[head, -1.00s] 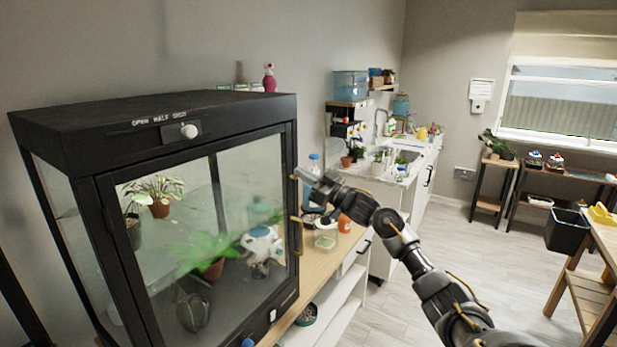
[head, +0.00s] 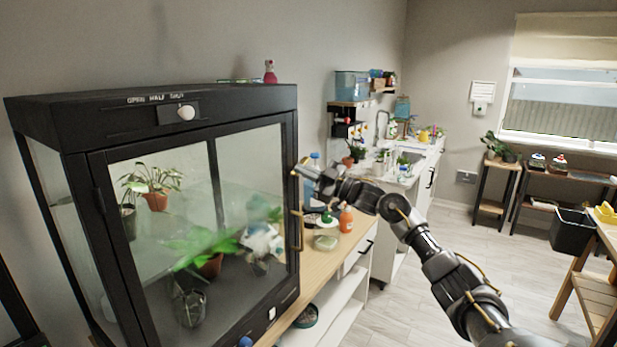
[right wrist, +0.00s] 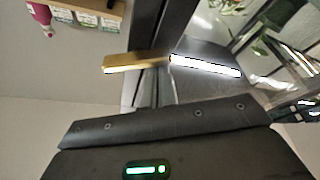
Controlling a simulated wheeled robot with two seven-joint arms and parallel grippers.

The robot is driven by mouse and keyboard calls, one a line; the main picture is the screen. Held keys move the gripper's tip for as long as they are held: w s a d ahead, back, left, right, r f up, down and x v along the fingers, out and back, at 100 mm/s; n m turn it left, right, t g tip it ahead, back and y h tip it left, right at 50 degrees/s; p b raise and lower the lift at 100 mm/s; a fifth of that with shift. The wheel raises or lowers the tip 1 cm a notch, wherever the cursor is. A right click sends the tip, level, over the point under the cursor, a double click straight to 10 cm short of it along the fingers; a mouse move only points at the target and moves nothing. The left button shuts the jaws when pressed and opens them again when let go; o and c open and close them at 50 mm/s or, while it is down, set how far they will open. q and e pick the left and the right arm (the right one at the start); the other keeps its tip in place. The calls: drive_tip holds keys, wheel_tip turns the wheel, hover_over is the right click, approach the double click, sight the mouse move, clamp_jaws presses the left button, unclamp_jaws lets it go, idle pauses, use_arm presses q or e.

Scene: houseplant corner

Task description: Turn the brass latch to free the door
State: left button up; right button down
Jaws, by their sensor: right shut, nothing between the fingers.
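The black glass cabinet (head: 60,120) stands at the left with its framed glass door (head: 215,160) closed. A small brass piece, which looks like the latch, sits at the door's right edge in the head view, largely hidden by my gripper. In the right wrist view a brass bar (right wrist: 137,61) lies across the dark frame. My right gripper (head: 297,171) is shut and empty, its tips at the door's right edge beside the brass. I cannot tell whether they touch. My left gripper is out of view.
Potted plants (head: 152,185) stand behind the glass. A white knob (head: 186,113) sits on the cabinet's top panel. The floor farther right is open.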

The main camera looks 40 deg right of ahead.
drive_tip(key=shift+d+f+n+g+y+b, duration=0.15)
drive_tip(key=shift+n+b, duration=0.1)
drive_tip(key=shift+n, duration=0.35)
drive_tip(key=shift+a+f+n+g+y+b, duration=0.1)
drive_tip(key=shift+f+n+g+y+b, duration=0.1)
drive_tip(key=shift+n, duration=0.4)
drive_tip(key=n+g, duration=0.1)
drive_tip(key=n, duration=0.2)
drive_tip(key=f+n+g, duration=0.1)
drive_tip(key=n, duration=0.2)
drive_tip(key=n+g, duration=0.1)
drive_tip(key=n, duration=0.2)
drive_tip(key=shift+w+d+f, duration=0.15)
drive_tip(key=shift+w+d, duration=0.05)
drive_tip(key=shift+d, duration=0.2)
drive_tip(key=shift+a, duration=0.1)
